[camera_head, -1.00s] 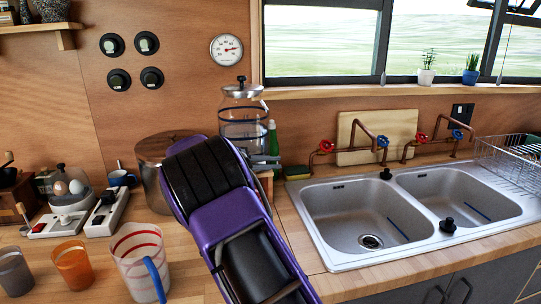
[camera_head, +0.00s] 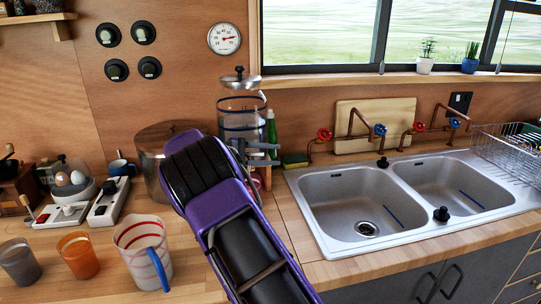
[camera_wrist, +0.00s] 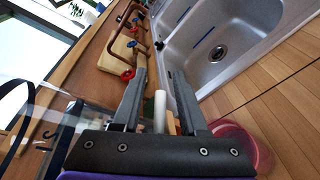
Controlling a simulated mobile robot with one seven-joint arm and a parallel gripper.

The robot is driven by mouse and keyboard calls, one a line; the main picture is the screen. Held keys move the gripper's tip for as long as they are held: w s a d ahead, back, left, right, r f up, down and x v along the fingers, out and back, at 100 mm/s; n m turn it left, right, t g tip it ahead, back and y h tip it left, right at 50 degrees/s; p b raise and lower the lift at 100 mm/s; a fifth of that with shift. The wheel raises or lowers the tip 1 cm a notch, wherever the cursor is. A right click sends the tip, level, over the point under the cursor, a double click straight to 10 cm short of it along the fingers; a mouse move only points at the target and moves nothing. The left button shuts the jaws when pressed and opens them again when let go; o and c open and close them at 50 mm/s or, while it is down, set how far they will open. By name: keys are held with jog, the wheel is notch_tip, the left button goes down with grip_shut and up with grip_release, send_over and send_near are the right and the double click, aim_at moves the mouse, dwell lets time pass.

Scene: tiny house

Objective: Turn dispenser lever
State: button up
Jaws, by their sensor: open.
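The glass dispenser (camera_head: 241,113) with dark bands and a metal lid (camera_head: 239,80) stands against the back wall, left of the sinks. My gripper (camera_head: 274,153) is in front of its lower part, with its jaws apart and pointing right. The arm hides the dispenser's lower front. In the wrist view my gripper (camera_wrist: 157,75) is open, with a pale upright cylinder (camera_wrist: 160,111) visible between the fingers. It may be the lever, but I cannot tell, nor whether a finger touches it. Clear glass (camera_wrist: 65,115) shows left of the fingers.
A red cup (camera_wrist: 235,142) sits right of the fingers in the wrist view. A metal pot (camera_head: 150,150) stands left of the arm. The double sink (camera_head: 352,208) is at right. A striped jug (camera_head: 130,262) and tumblers stand at front left.

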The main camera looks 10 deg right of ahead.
jog(key=p+v, duration=0.1)
jog(key=v, duration=1.6)
jog(key=shift+a, duration=0.15)
jog(key=shift+s+r, duration=0.1)
jog(key=shift+r, duration=0.05)
dwell(6.0)
